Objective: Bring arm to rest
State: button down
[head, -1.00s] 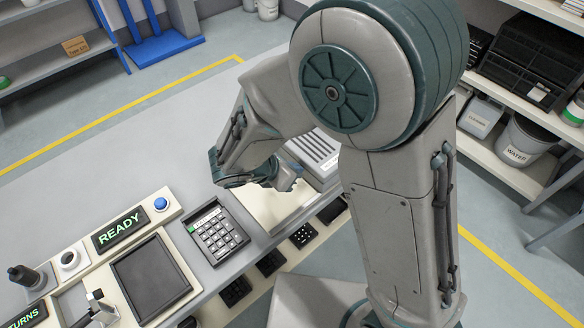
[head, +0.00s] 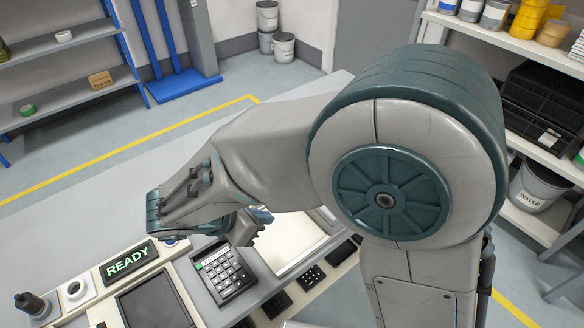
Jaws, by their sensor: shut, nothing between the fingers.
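My arm is grey and teal and fills the middle and right of the head view, with its large round joint in front. Its forearm reaches left and bends down over the workbench. My gripper (head: 262,217) shows only in part, low behind the wrist, above the bench near the keypad. It is shut and empty. The wrist hides much of it.
A grey keypad (head: 224,273) sits on the bench, beside a READY display (head: 129,261) and a dark tray (head: 155,302). A pale lit panel (head: 290,243) lies right of the keypad. Shelves with a WATER bucket (head: 541,188) stand at the right.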

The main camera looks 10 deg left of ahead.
jog(key=d+r+m+g+y, duration=0.2)
jog(key=d+r+m+y, duration=0.1)
jog(key=d+m, duration=1.1)
jog(key=s+d+r+m+g+y+p, duration=0.1)
jog(key=d+r+m, duration=0.3)
jog(key=d+m, duration=1)
jog(key=shift+s+d+r+g+y, duration=0.3)
jog(key=shift+g+y, duration=0.2)
jog(key=shift+y, duration=0.4)
